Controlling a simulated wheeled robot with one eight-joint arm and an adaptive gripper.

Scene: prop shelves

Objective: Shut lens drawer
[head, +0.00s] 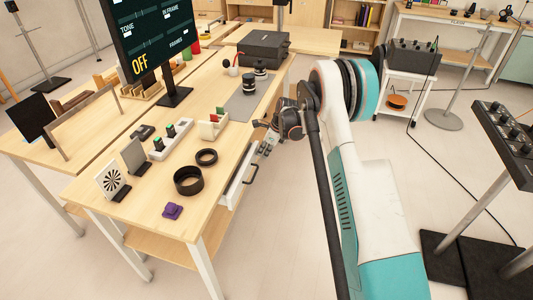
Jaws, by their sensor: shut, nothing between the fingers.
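The drawer (233,187) has a white front and a dark bar handle (253,175). It sits under the right edge of the long wooden table (150,203), and its front shows just outside the tabletop edge. How far it stands open is hard to tell from this angle. My gripper (264,149) is shut and empty beside the table's right edge, at the far end of the drawer front and close to the handle. Whether it touches the drawer cannot be told. My arm covers the floor to the right of it.
On the tabletop are black rings (188,188), a purple block (172,211), a switch box (170,138), a tape dispenser (212,126) and a monitor (150,40). A black case (264,47) stands at the far end. A white cart (405,90) stands right; open floor lies between.

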